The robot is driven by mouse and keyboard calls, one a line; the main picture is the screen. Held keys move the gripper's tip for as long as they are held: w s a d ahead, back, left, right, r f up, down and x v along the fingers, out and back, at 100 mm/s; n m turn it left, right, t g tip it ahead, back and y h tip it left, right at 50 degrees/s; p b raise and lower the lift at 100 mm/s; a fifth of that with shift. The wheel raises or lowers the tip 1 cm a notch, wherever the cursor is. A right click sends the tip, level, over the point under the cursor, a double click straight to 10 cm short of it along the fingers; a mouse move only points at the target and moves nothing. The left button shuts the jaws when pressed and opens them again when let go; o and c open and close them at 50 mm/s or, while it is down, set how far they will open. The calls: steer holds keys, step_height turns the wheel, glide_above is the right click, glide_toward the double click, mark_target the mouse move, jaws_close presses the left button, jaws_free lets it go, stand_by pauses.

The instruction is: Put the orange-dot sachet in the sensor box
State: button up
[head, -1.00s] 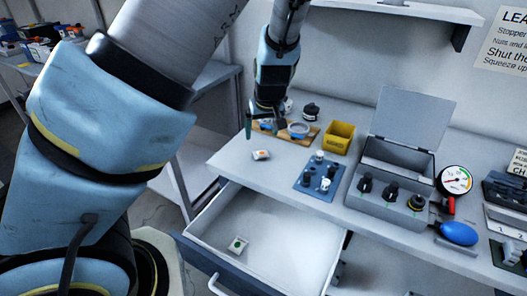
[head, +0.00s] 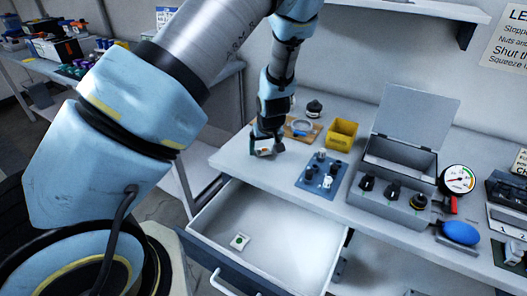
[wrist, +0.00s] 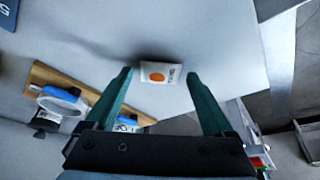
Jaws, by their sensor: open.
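The orange-dot sachet (head: 264,151) is a small white packet lying on the bench top near its front left edge. In the wrist view the sachet (wrist: 160,72) lies between the two green fingertips, with a gap on each side. My gripper (wrist: 158,76) is open around it, not closed on it. In the head view my gripper (head: 266,146) is down at the sachet and partly hides it. No readable label marks the sensor box; a grey box (head: 400,160) with a raised lid and an open compartment stands on the right of the bench.
A green-dot sachet (head: 239,242) lies in the open drawer (head: 285,240) below. A yellow bin (head: 341,134), a blue block with knobs (head: 323,173) and a wooden board (head: 303,131) stand nearby. A gauge (head: 457,180) and blue bulb (head: 460,233) are farther right.

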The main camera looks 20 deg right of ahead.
steer(key=shift+c, duration=0.3)
jaws_close()
stand_by(0.5)
